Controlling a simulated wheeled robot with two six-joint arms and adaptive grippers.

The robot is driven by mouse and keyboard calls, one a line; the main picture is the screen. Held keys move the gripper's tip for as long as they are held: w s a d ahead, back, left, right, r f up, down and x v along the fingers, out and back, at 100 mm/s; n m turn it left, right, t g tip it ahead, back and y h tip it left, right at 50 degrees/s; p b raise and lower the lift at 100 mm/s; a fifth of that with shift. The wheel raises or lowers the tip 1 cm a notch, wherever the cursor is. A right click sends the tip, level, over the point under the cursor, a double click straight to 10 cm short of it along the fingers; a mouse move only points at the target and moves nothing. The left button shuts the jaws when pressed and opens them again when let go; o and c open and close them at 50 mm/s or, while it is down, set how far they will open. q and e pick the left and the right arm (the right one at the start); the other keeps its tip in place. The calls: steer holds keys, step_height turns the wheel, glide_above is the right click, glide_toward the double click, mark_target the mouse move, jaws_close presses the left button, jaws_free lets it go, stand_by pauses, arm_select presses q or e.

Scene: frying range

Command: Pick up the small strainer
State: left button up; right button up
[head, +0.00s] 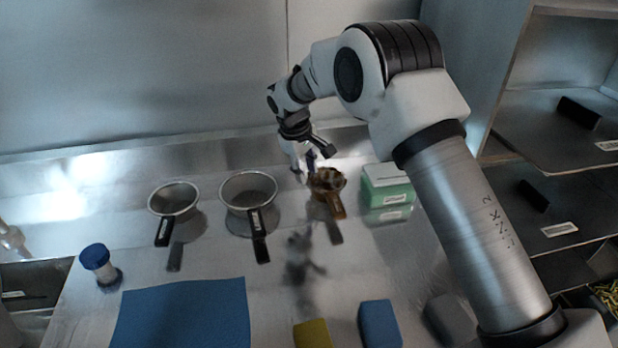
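Two metal mesh strainers with black handles stand on the steel counter. The left one (175,198) looks the smaller; the larger one (248,190) is to its right. Both handles point toward the front. My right gripper (313,166) is at the back of the counter, right of both strainers and apart from them. Its fingers look spread with nothing clearly between them. It is just behind a brown bowl-shaped utensil (334,204) with a brown handle; I cannot tell whether they touch. My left gripper is not in view.
A green and white box (387,188) stands right of the brown utensil. A blue mat (185,315), a blue-capped jar (98,262), a yellow block (312,335) and a blue block (380,325) are at the front. Shelves (560,130) stand at right.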

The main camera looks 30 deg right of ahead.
mark_target(314, 191)
steer(key=shift+s+d+f, duration=0.15)
steer(key=shift+s+f, duration=0.1)
steer(key=shift+f, duration=0.1)
steer(key=shift+s+d+f+p, duration=0.2)
steer(key=shift+s+f+p, duration=0.2)
steer(key=shift+s+f, duration=0.25)
steer(key=shift+s+d+f+p, duration=0.2)
steer(key=shift+s+f+p, duration=0.2)
steer(key=shift+s+f, duration=0.2)
steer(key=f, duration=0.1)
steer(key=w+f, duration=0.1)
steer(key=f, duration=0.1)
steer(key=shift+w+d+f, duration=0.2)
steer(key=shift+d+f, duration=0.05)
steer(key=shift+d, duration=0.05)
steer(key=shift+s+r, duration=0.1)
steer(key=shift+s, duration=0.05)
steer(key=shift+s+r, duration=0.1)
steer(key=shift+c, duration=1)
jaws_close()
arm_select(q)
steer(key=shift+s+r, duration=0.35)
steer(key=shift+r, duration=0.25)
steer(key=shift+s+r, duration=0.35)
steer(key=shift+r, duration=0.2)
